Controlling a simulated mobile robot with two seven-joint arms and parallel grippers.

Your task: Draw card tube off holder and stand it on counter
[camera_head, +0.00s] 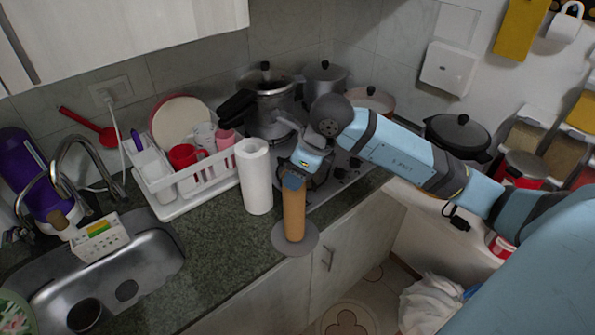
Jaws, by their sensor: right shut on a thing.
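The brown card tube (294,215) stands upright over the round grey base of the holder (280,238), near the counter's front edge. Its lower end appears to be at the base; I cannot tell whether it touches. My right gripper (293,182) comes down from above and is shut on the tube's upper end, hiding its top. Any rod of the holder is hidden inside the tube or behind the gripper. My left gripper is not in view.
A white paper roll (254,178) stands upright on the counter (215,255), just left of the tube. A white dish rack (185,205) with cups and plates is further left, beside the sink (155,255). Pots (268,105) stand on the stove behind. Counter in front of the rack is clear.

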